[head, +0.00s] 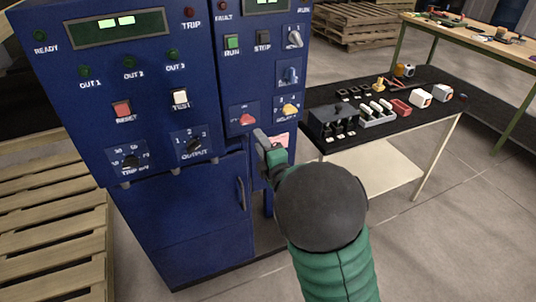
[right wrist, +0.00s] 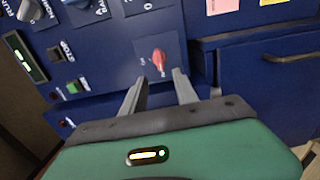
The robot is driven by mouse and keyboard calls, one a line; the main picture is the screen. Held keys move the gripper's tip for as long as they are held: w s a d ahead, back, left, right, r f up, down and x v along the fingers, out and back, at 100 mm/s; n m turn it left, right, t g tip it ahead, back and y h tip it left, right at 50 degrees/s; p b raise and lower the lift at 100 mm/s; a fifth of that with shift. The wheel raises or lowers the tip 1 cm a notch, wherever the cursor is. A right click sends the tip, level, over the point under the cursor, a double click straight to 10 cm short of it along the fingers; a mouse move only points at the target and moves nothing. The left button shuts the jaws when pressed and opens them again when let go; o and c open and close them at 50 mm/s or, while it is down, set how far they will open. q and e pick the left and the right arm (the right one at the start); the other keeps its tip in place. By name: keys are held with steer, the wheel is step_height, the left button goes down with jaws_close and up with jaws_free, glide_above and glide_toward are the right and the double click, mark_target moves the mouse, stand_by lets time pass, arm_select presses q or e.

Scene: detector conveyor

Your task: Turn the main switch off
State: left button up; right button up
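A red rotary knob (head: 247,120) sits on a small plate on the right-hand blue panel; I take it for the main switch, though its label is too small to read. In the right wrist view the red knob (right wrist: 158,57) stands just beyond my fingertips, roughly midway between them. My right gripper (head: 265,146) is open and empty, in front of the panel just below and right of the knob. Its two grey fingers show apart in the right wrist view (right wrist: 159,77), with no visible contact with the knob. My left gripper is in neither view.
A yellow knob (head: 290,110) is right of the red one, with a blue knob (head: 289,75) above. Green RUN (head: 232,42) and STOP (head: 263,38) buttons sit higher. A black-topped table (head: 440,118) with parts stands right; wooden pallets (head: 50,235) lie left.

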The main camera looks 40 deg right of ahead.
steer(key=b+v, duration=0.1)
steer(key=v, duration=0.6)
steer(key=shift+b, duration=0.4)
